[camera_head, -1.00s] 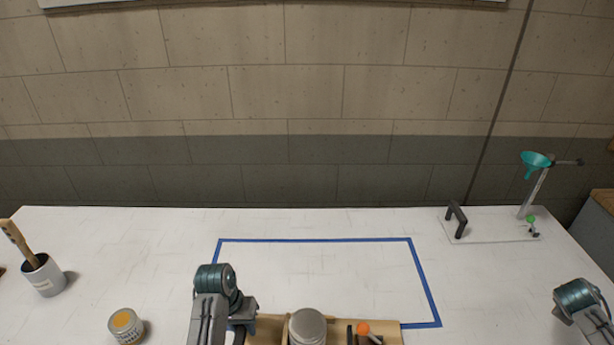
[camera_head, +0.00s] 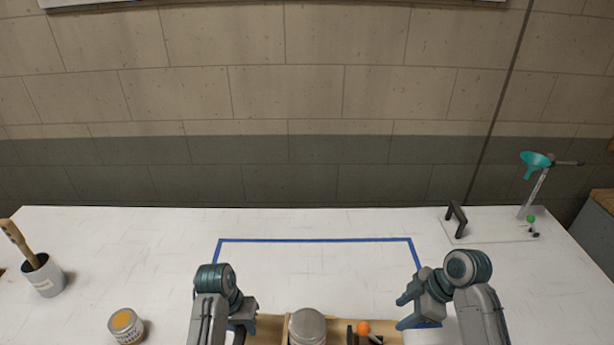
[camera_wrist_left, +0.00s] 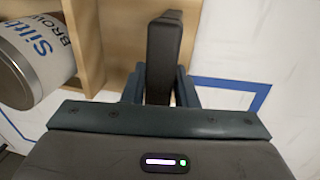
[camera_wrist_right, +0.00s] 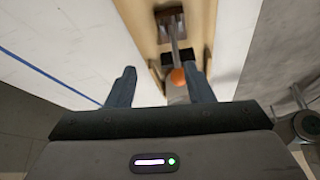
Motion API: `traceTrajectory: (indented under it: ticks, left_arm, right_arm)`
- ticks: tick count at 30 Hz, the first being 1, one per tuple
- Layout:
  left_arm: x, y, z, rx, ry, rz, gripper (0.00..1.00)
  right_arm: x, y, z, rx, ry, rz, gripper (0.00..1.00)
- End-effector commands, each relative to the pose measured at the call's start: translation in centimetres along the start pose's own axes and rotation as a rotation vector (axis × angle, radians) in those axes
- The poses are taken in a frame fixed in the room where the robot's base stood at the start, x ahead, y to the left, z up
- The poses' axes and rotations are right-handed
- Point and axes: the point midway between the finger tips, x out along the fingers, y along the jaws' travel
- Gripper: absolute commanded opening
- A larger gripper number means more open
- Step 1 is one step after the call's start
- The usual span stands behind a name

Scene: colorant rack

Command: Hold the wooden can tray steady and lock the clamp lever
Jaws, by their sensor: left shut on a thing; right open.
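The wooden can tray (camera_head: 270,328) is at the bottom middle of the head view, cut off by the edge. A grey-lidded can (camera_head: 307,327) stands in it; its label shows in the left wrist view (camera_wrist_left: 38,52). The clamp lever has an orange knob (camera_head: 363,327), which also shows on a metal rod in the right wrist view (camera_wrist_right: 178,76). My left gripper (camera_head: 245,328) is shut on the tray's dark handle (camera_wrist_left: 163,55). My right gripper (camera_head: 403,312) is open at the tray's right end; its fingers appear on either side of the knob, contact unclear.
Blue tape (camera_head: 315,240) outlines a rectangle on the white table. An open can of yellow-orange colorant (camera_head: 124,322) and a brush pot (camera_head: 43,278) stand at left. A plate with a black handle (camera_head: 457,220) and a teal funnel (camera_head: 535,160) are back right.

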Motion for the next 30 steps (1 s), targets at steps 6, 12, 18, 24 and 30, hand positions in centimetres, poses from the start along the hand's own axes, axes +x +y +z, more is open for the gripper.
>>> traceTrajectory:
  ticks: [6, 12, 18, 24, 30]
  left_arm:
    - [0.1, 0.0, 0.0, 0.001, -0.001, 0.001, 0.0]
    - [0.1, 0.0, 0.0, 0.001, -0.001, 0.001, 0.0]
    - [0.1, 0.0, 0.0, 0.0, -0.001, 0.001, 0.0]
    - [0.1, 0.0, 0.0, 0.0, -0.001, 0.001, 0.0]
    - [0.1, 0.0, 0.0, 0.0, -0.001, 0.001, 0.0]
  right_arm:
    - [-0.5, -1.9, -3.9, -0.128, 0.086, -0.062, 0.47]
    - [0.5, -2.3, -4.5, -0.145, 0.099, -0.072, 0.47]
    - [3.2, -2.5, -4.7, -0.142, 0.1, -0.073, 0.47]
    - [6.1, -2.7, -5.0, -0.143, 0.099, -0.071, 0.47]
    - [8.4, -2.9, -5.1, -0.142, 0.097, -0.071, 0.47]
